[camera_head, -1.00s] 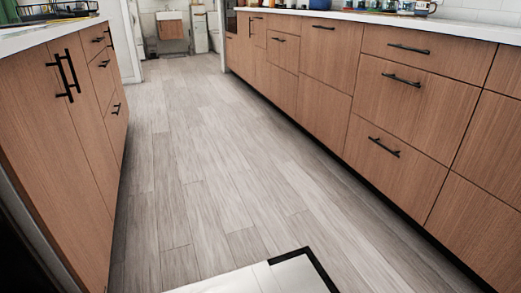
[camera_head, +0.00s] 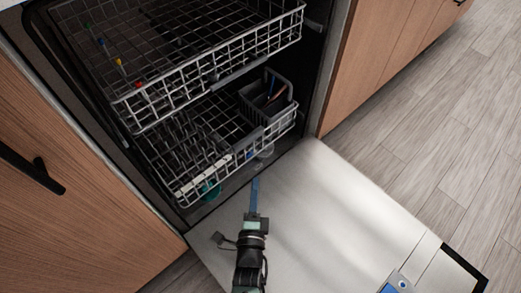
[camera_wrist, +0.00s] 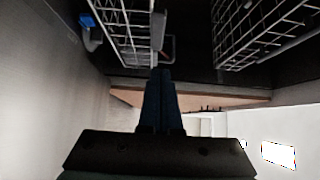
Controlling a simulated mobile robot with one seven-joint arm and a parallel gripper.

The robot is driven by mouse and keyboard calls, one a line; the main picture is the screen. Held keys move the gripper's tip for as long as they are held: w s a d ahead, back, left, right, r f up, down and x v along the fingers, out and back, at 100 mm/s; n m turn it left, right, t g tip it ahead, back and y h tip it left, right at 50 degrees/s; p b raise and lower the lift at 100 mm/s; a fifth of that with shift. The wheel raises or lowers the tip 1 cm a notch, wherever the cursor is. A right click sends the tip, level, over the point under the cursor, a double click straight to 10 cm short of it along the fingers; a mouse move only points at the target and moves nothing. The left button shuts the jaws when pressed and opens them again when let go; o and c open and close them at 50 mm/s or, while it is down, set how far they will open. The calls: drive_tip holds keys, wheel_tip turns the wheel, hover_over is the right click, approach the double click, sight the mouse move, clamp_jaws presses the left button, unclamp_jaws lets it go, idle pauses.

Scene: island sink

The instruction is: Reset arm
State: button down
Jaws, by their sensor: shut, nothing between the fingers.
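My gripper (camera_head: 255,185) is over the inner side of the open dishwasher door in the head view, in front of the lower rack, with its fingers pointing toward the rack. Its blue fingers are together with nothing between them. In the wrist view my gripper (camera_wrist: 161,72) shows at the lower middle, fingers closed. Parts of two wire racks show beyond it on the left and right. I cannot tell from the head view exactly how high the fingers are above the door.
The dishwasher door (camera_head: 335,205) lies folded down. The lower rack (camera_head: 180,160) holds a grey cutlery basket (camera_head: 283,93); the upper rack (camera_head: 150,100) is pulled partly out above it. A wooden cabinet (camera_head: 70,190) with a black handle stands at left. Open floor (camera_head: 455,130) lies at right.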

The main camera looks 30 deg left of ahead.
drive_tip(key=shift+v, duration=0.85)
drive_tip(key=shift+f, duration=0.1)
drive_tip(key=w+d+r+n+t+p, duration=0.2)
drive_tip(key=w+r, duration=0.6)
drive_tip(key=r, duration=0.4)
drive_tip(key=w+d+r+n+t+h+p, duration=0.1)
drive_tip(key=w+d+r+n, duration=0.15)
drive_tip(key=r, duration=0.95)
drive_tip(key=w+d+r+n+t+h+p, duration=0.1)
drive_tip(key=w+d+r+t+h+p, duration=0.15)
drive_tip(key=r, duration=0.95)
drive_tip(key=w+d+r+n+t+h+p, duration=0.1)
drive_tip(key=w+d+r, duration=0.15)
drive_tip(key=r, duration=0.95)
drive_tip(key=s+d+r+n+t+h+p, duration=0.1)
drive_tip(key=s+d+r+n+t+p, duration=0.15)
drive_tip(key=s+r, duration=0.6)
drive_tip(key=s+d+r+n+t+h+p, duration=0.1)
drive_tip(key=s+d+r+n, duration=0.15)
drive_tip(key=r, duration=1.15)
drive_tip(key=s+d+r+n+t+h+p, duration=0.1)
drive_tip(key=s+d+r, duration=0.2)
drive_tip(key=s+r, duration=0.55)
wheel_tip(320, 180, up, 41)
drive_tip(key=w+p, duration=0.1)
drive_tip(key=p, duration=3.7)
drive_tip(key=shift+w+a+n, duration=0.25)
drive_tip(key=shift+w+n, duration=0.1)
